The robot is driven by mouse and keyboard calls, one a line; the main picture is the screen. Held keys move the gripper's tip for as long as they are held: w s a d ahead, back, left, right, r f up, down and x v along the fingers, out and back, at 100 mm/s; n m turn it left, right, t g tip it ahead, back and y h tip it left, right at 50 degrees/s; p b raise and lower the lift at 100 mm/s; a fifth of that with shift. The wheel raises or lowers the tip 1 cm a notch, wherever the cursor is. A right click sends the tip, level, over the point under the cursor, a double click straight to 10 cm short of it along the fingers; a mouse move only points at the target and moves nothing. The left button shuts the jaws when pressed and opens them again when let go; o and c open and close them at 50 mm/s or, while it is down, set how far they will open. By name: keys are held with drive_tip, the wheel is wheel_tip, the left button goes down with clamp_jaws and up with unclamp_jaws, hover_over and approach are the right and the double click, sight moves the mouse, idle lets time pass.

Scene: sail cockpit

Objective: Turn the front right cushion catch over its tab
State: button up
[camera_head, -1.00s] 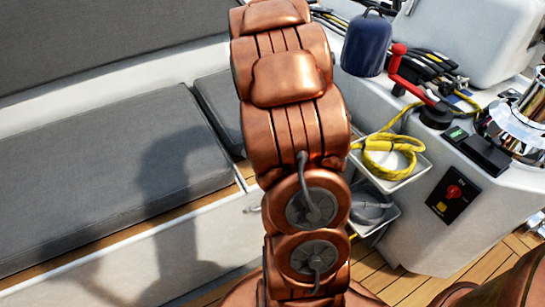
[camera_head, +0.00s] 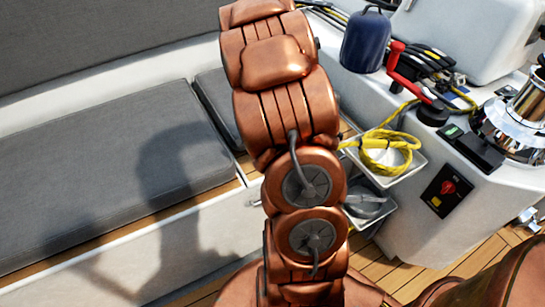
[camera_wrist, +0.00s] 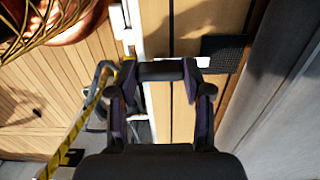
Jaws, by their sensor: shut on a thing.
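In the wrist view my gripper (camera_wrist: 163,78) points at a wooden ledge, its two dark fingers on either side of a short dark bar (camera_wrist: 163,70). The fingers are shut on this bar, which looks like the catch, though its shape is hard to make out. A small white piece (camera_wrist: 203,62) shows just right of the fingertips, beside a dark textured patch (camera_wrist: 222,48); I cannot tell whether either is the tab. A grey cushion (camera_wrist: 292,100) fills the right side. In the head view my arm hides the gripper and the catch. A grey seat cushion (camera_head: 110,165) lies left of my arm.
A second grey cushion (camera_head: 215,100) is partly behind my arm. To the right are a blue fender (camera_head: 366,42), a red handle (camera_head: 398,65), yellow rope (camera_head: 385,150) in a white bin and a chrome winch (camera_head: 515,120). Wooden decking (camera_wrist: 45,90) shows at left in the wrist view.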

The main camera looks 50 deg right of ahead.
drive_tip(key=o, duration=1.2)
drive_tip(key=shift+c, duration=0.2)
drive_tip(key=shift+r, duration=0.1)
wheel_tip(320, 180, up, 12)
drive_tip(key=shift+a, duration=0.15)
